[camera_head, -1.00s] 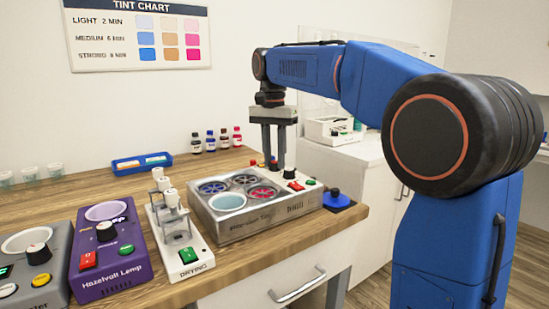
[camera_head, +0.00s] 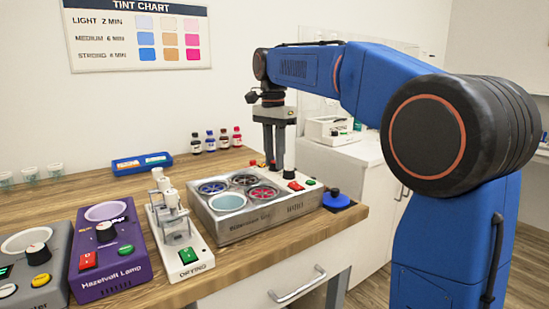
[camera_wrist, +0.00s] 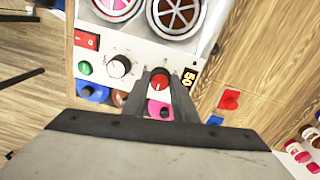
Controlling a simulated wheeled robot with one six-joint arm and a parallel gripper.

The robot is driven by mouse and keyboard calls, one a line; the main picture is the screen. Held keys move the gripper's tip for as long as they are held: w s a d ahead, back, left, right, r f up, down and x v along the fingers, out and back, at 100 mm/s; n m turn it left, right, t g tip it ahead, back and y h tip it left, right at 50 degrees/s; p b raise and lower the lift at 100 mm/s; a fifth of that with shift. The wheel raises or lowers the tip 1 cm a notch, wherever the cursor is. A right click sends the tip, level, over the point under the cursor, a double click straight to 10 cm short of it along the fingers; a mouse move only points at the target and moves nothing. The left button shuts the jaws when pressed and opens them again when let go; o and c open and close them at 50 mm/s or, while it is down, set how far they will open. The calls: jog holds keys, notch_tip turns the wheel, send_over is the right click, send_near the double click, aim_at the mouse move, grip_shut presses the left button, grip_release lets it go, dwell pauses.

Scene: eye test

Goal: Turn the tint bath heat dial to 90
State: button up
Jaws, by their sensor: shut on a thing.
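The tint bath (camera_head: 240,231) is a grey box on the wooden counter, with several round wells in its top. A red dial (camera_wrist: 159,80) with a pale pointer line sits on its panel in the wrist view. My gripper (camera_wrist: 160,88) is shut on the red dial, one finger on each side. The dial's label cannot be read.
Close to the gripped dial are a black knob with a white cap (camera_wrist: 119,66), a red switch (camera_wrist: 86,40) and a green button (camera_wrist: 84,68). A drying stand (camera_head: 186,255) and a purple lamp unit (camera_head: 108,262) stand left of the bath.

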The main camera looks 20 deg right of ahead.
aim_at(273, 161)
jog(key=o, duration=1)
jog(key=shift+o, duration=0.2)
notch_tip(273, 161, up, 12)
jog(key=shift+w+a, duration=0.15)
jog(key=shift+w, duration=0.05)
